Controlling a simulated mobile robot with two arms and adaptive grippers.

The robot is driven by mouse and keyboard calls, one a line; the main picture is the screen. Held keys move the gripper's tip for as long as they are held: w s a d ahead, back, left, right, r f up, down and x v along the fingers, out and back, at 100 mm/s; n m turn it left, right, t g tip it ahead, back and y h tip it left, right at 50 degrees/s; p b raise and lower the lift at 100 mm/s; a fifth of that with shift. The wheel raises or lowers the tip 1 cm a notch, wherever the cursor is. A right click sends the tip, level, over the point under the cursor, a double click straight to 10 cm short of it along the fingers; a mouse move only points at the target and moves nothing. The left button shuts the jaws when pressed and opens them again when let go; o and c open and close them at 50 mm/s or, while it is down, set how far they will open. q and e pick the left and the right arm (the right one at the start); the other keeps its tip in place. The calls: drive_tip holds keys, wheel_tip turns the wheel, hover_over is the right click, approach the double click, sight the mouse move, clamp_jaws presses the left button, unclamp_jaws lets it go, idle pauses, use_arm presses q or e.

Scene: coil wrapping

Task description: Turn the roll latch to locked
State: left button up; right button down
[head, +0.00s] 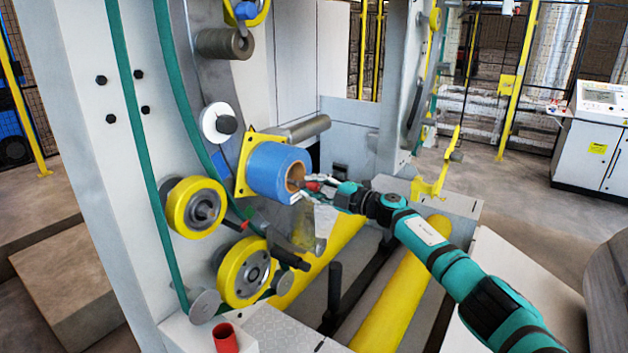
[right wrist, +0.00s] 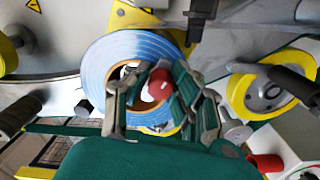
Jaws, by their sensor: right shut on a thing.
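A blue roll (head: 272,168) with a brown core sits on its spindle in front of a yellow plate (head: 243,165) on the machine. In the right wrist view the roll (right wrist: 98,62) faces me end-on. The red roll latch (right wrist: 161,84), with a small white mark, is at the middle of the core; its red also shows in the head view (head: 313,186). My right gripper (head: 318,188) is at the roll's open end. In the right wrist view its fingers (right wrist: 160,92) are on both sides of the latch, shut on it. My left gripper is not in view.
Yellow-rimmed wheels (head: 196,207) (head: 247,270) are left of and below the roll. A grey roller (head: 300,129) juts out above it. Yellow rollers (head: 403,290) lie below my right arm. A red cup-like part (head: 227,338) stands at the bottom. A control cabinet (head: 590,145) is far right.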

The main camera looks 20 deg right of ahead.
drive_tip(key=shift+f+m, duration=0.35)
drive_tip(key=shift+m, duration=0.15)
drive_tip(key=shift+s+a+f, duration=0.1)
drive_tip(key=c, duration=1.1)
unclamp_jaws()
drive_tip(key=shift+r, duration=0.2)
drive_tip(key=shift+s+d, duration=0.15)
drive_tip(key=shift+d, duration=0.1)
drive_tip(key=v, duration=1.1)
drive_tip(key=shift+s+d, duration=0.1)
drive_tip(key=shift+s, duration=0.1)
drive_tip(key=shift+f, duration=0.1)
